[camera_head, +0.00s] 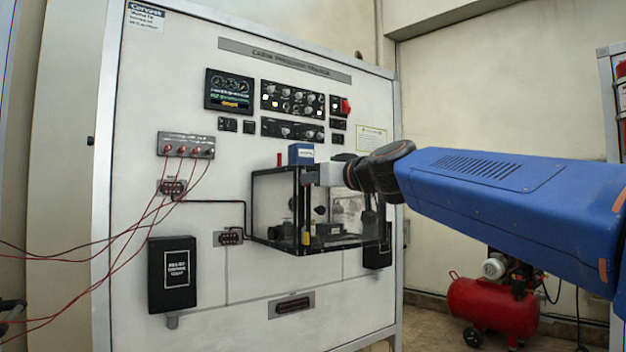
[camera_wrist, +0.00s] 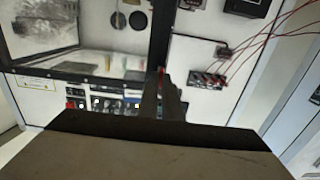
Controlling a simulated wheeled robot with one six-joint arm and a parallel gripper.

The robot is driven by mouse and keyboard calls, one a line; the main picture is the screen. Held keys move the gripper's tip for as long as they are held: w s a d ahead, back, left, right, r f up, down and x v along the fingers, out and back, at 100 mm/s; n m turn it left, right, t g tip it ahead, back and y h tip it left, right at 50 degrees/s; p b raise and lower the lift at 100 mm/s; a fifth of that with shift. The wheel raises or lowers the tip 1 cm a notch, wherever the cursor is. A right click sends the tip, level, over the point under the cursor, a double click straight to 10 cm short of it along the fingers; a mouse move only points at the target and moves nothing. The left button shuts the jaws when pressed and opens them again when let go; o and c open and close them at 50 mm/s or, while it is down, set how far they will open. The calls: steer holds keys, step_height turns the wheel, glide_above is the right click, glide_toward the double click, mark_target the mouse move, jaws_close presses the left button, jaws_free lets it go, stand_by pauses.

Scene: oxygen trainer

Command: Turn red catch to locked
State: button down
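A small upright red piece, which looks like the red catch (camera_head: 280,159), shows at the top front-left edge of the clear dark-framed chamber (camera_head: 276,243). A small red spot, perhaps the same catch (camera_wrist: 161,70), shows at the tips of my gripper (camera_wrist: 163,84) in the wrist view. The two dark fingers look close together there. Whether they touch or hold the red piece cannot be told. In the head view my gripper (camera_head: 310,177) reaches in from the right at the chamber's upper front, its fingers hard to make out against the frame.
A blue box (camera_head: 301,153) sits above the chamber beside my gripper. Red cables run from a terminal block (camera_head: 186,145) on the panel's left. A black box (camera_head: 172,274) hangs at lower left. A red compressor (camera_head: 491,308) stands on the floor at right.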

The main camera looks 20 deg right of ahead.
steer(key=shift+m, duration=0.4)
steer(key=shift+w+d+f+m, duration=0.1)
steer(key=shift+f+m, duration=0.05)
steer(key=shift+m, duration=2.65)
steer(key=shift+d+f+m, duration=0.1)
steer(key=shift+d+m, duration=0.05)
steer(key=shift+m, duration=2.65)
steer(key=shift+w+d+f+m, duration=0.1)
steer(key=shift+f+m, duration=0.05)
steer(key=shift+m, duration=2.95)
steer(key=c, duration=1.9)
jaws_free()
steer(key=shift+c, duration=0.2)
steer(key=shift+s, duration=0.1)
